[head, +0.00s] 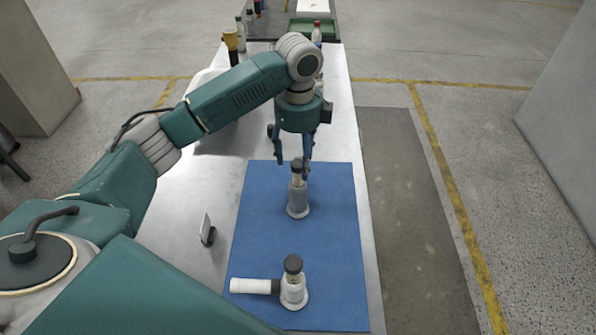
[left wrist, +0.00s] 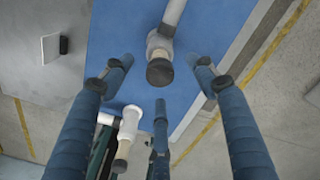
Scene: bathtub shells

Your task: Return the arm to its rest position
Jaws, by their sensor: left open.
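My left arm comes in from the left in the head view. Its gripper (head: 293,168) points down over the far part of the blue mat (head: 265,230), at the dark cap of a grey upright fitting (head: 298,204). In the left wrist view the fingers of the left gripper (left wrist: 165,82) are spread apart. The fitting's dark cap (left wrist: 160,72) shows between them with no visible contact. A second capped fitting (head: 293,290) stands on the near part of the mat, with a white tube (head: 252,286) at its left side. My right gripper is not in view.
A small upright plate (head: 206,230) stands on the grey table (head: 184,225) left of the mat. Bottles (head: 317,33), a yellow-and-black item (head: 231,45) and a green crate (head: 306,29) are at the far end. The floor right of the table is clear.

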